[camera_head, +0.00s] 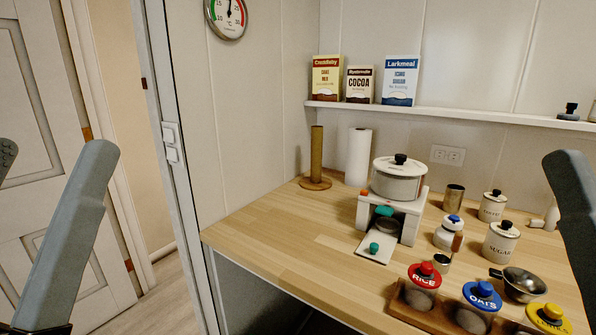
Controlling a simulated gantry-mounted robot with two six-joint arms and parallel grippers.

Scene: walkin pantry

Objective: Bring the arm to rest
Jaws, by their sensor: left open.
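Only a small dark piece of my left gripper (6,155) shows at the far left edge of the head view. It is open, with nothing seen in it, and the rest is cut off by the frame. My grey left arm link rises beside it, in front of the white door and well away from the worktop. My grey right arm link stands at the right edge of the view. My right gripper is not in view.
A wooden worktop (285,225) holds a white pot (398,182) on a small stand, a paper roll (358,157), canisters and lidded jars. A metal scoop (520,284) lies at front right. Boxes stand on the wall shelf (450,114). The worktop's left part is bare.

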